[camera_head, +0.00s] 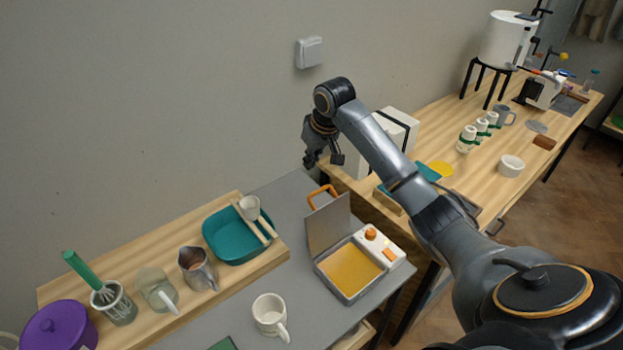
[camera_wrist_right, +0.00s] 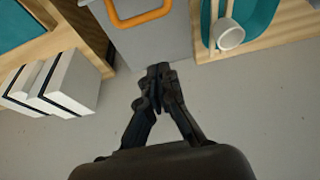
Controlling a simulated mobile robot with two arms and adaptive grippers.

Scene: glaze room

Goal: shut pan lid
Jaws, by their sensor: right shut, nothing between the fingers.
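The pan (camera_head: 351,279) is a square grey box with an amber-yellow inside and a white control block with an orange knob (camera_head: 371,234) on its right. Its grey lid (camera_head: 327,227) stands up, open, on the pan's back left side. An orange handle (camera_head: 322,196) is at the lid's top edge; it also shows at the top of the right wrist view (camera_wrist_right: 138,14). My right gripper (camera_head: 325,160) is shut and empty, above and behind the lid, apart from the handle. In the wrist view its fingertips (camera_wrist_right: 158,72) meet below the handle. My left gripper is not in view.
A white mug (camera_head: 269,313) stands left of the pan on the grey table. A wooden board (camera_head: 150,290) holds a teal tray (camera_head: 222,250), a metal pitcher (camera_head: 197,268) and other vessels. White boxes (camera_head: 397,127) stand near my right arm on the wooden bench.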

